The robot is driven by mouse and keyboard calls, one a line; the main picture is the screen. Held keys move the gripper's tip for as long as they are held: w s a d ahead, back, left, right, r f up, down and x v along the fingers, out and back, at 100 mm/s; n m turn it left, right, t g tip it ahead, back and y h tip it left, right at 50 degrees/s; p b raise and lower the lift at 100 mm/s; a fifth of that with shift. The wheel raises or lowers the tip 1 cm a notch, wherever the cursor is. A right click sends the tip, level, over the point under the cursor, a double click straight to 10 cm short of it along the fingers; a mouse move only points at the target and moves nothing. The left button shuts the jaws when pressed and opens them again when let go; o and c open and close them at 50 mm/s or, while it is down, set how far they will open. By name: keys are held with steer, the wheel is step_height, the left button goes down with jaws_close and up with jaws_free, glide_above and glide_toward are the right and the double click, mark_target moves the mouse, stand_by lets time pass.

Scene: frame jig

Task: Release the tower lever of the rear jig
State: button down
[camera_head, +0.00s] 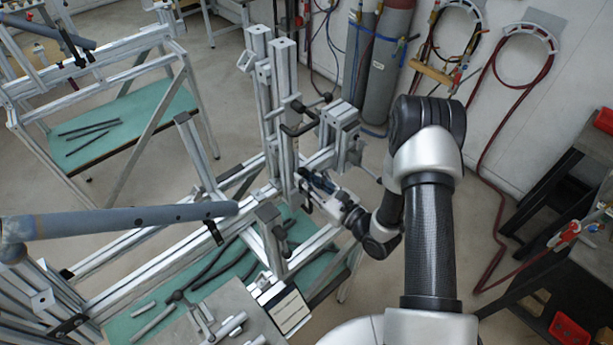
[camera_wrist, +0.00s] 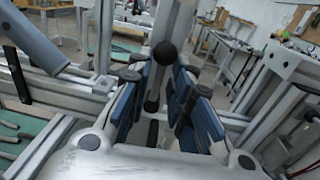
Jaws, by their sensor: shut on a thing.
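The rear jig's upright aluminium tower (camera_head: 284,115) stands in the middle of the head view. My gripper (camera_head: 318,183) is at the tower's lower right side. In the wrist view my gripper (camera_wrist: 165,95) has blue-padded fingers on both sides of a lever with a round black knob (camera_wrist: 165,53). The gripper is shut on this tower lever, and the knob stands out beyond the fingers. The lever's lower end is partly hidden by the fingers. In the head view I cannot make out the lever clearly behind my gripper.
A grey-blue tube (camera_head: 130,219) lies across the jig at left. Gas cylinders (camera_head: 386,65) stand behind by the wall. A dark bench (camera_head: 565,240) is at right. Open floor lies behind the jig.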

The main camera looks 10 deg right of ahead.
stand_by(0.3)
steer(key=c, duration=1.7)
jaws_free()
steer(key=shift+d, duration=0.1)
steer(key=v, duration=1.2)
